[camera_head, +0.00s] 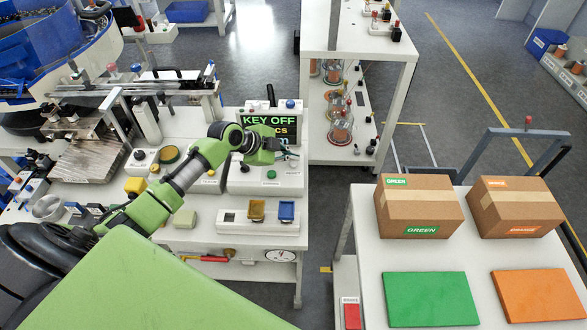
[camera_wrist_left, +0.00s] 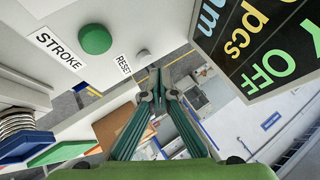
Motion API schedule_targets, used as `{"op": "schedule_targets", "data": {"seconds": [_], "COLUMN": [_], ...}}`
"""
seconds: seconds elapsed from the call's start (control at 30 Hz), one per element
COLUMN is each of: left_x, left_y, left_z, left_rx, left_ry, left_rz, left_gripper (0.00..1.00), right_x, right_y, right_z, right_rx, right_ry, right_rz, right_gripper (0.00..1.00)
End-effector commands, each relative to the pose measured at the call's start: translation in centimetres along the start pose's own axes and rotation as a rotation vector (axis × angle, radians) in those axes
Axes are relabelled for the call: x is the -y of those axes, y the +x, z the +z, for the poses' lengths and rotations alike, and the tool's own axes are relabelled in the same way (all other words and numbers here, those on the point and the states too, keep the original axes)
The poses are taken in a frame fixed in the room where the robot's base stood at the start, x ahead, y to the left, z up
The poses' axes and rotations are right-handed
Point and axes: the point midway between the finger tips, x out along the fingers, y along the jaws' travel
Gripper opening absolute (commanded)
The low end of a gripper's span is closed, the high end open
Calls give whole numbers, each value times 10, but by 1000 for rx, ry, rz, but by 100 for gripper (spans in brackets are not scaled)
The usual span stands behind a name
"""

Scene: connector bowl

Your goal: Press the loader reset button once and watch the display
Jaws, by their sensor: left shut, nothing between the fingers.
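My left gripper (camera_head: 287,153) is shut and empty, over the white control box (camera_head: 265,180) below the display (camera_head: 272,121). The black display reads "KEY OFF" in green, with orange and light-blue lines partly hidden by my arm. In the left wrist view, the closed fingertips (camera_wrist_left: 160,78) point toward a small grey button (camera_wrist_left: 143,55) beside the "RESET" label (camera_wrist_left: 123,65). The fingertips appear just short of it, but I cannot tell the exact gap. The display (camera_wrist_left: 262,45) also shows there, rotated and cropped. My right gripper is not in view.
A larger green button (camera_wrist_left: 95,39) marked "STROKE" sits beside the reset button. On the bench stands a white holder (camera_head: 228,226) with yellow and blue bins. A table at right carries two cardboard boxes (camera_head: 418,207) and green and orange mats (camera_head: 430,297).

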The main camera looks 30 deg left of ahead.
Motion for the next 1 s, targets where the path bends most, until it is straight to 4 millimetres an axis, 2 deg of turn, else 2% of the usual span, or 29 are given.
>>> {"op": "schedule_targets", "data": {"seconds": [1.0], "left_x": [0], "left_y": [1], "left_z": [0], "left_rx": [0], "left_ry": [0], "left_rz": [0], "left_gripper": [0], "right_x": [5], "right_y": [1], "right_z": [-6], "right_rx": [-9], "right_ry": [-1], "right_rz": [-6], "right_gripper": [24]}}
